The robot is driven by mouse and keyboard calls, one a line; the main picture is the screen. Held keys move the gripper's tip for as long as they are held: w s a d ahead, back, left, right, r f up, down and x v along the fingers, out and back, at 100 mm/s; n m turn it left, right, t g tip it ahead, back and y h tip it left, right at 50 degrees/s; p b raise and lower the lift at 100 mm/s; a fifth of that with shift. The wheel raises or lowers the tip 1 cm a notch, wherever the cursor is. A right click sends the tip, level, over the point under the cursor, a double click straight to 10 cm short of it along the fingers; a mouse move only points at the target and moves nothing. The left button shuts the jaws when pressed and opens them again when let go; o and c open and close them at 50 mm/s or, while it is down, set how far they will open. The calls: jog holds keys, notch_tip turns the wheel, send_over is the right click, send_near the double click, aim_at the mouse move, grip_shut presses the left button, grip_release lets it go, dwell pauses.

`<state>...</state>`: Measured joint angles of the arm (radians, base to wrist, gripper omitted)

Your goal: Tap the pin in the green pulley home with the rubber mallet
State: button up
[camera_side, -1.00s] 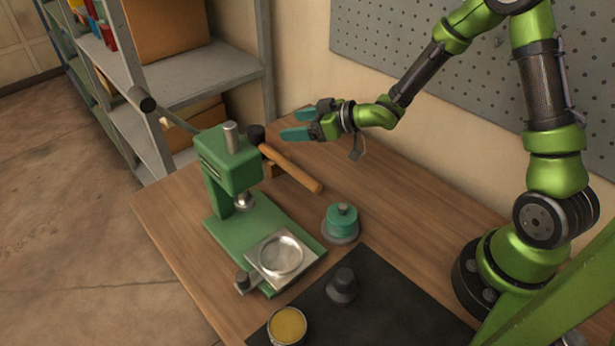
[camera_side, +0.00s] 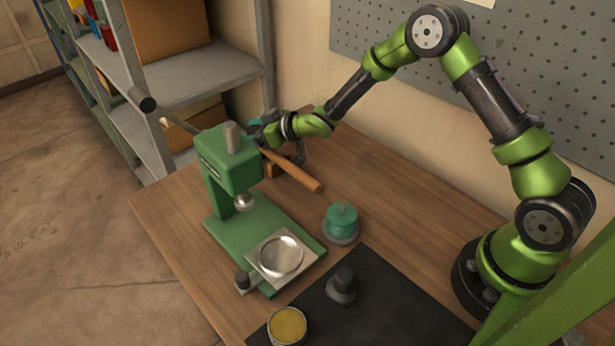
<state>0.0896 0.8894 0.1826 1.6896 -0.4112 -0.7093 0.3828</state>
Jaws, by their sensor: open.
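The rubber mallet's wooden handle (camera_side: 298,174) slants down to the right behind the green press, near the back of the table. Its dark head is mostly hidden by my gripper. My gripper (camera_side: 258,127) is open, at the head end of the mallet, beside the top of the press; its fingers are partly hidden, and I cannot tell whether they touch the mallet. The green pulley (camera_side: 341,219) stands on a grey round base right of the press, with a short pin stub on top. How deep the pin sits is too small to tell.
The green arbor press (camera_side: 232,172) with a lever reaching left stands at the table's left. A silver dish (camera_side: 281,256) sits on its front plate. A black mat (camera_side: 370,308) holds a dark knob-shaped part (camera_side: 343,285) and a yellow-filled tin (camera_side: 287,326). Table right of the pulley is clear.

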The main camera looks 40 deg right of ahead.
jog(key=shift+c, duration=0.2)
jog(key=shift+w, duration=0.1)
jog(key=c, duration=1.3)
jog(key=shift+o, duration=0.2)
notch_tip(320, 180, up, 10)
jog(key=shift+r, duration=0.1)
